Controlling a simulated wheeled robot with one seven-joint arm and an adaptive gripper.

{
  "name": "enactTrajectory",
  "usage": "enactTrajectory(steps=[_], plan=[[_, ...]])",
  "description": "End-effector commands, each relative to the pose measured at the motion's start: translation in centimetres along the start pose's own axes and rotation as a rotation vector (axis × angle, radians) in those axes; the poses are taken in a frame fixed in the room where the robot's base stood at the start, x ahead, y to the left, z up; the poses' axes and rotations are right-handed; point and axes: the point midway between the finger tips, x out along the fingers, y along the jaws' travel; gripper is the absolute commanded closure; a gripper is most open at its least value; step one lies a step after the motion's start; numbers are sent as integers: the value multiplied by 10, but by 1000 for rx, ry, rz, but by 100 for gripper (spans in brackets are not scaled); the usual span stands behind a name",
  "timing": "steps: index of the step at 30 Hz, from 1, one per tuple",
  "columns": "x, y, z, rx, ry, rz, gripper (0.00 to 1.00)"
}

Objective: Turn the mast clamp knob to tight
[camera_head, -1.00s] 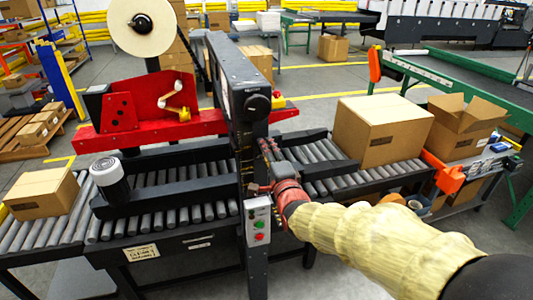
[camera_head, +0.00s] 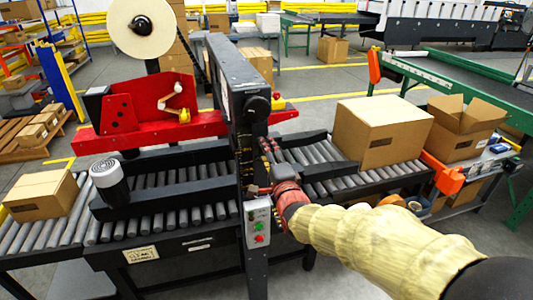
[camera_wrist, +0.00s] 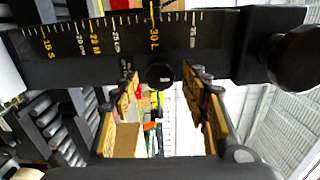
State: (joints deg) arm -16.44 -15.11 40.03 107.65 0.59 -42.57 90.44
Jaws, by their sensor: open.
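The black mast (camera_head: 240,85) stands over the roller conveyor, with a round black knob (camera_head: 258,104) near its top. In the wrist view the mast's scale (camera_wrist: 110,40) crosses the top, with S, M and L marks. A small black knob (camera_wrist: 160,76) sits at the scale's lower edge, near 30 L. A larger black knob (camera_wrist: 298,58) is at the right. I cannot tell from any label which is the clamp knob. My gripper (camera_wrist: 165,82) is open, its fingers apart on either side of the small knob. In the head view my gripper (camera_head: 258,188) is beside the mast, partly hidden.
A control box (camera_head: 258,222) with red and green buttons is just below my gripper. A closed carton (camera_head: 382,130) is on the rollers to the right, another (camera_head: 40,195) to the left. The red tape head (camera_head: 150,110) is left of the mast.

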Motion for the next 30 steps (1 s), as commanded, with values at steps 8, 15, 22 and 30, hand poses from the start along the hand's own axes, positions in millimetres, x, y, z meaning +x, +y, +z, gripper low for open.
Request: enactTrajectory(steps=[8, 15, 22, 30], plan=[[-29, -1, 0, 0, 0, -1, 55], [-73, -1, 0, 0, 0, -2, 55], [-106, 0, 0, 0, 0, -1, 55], [-119, 0, 0, 0, 0, 0, 55]])
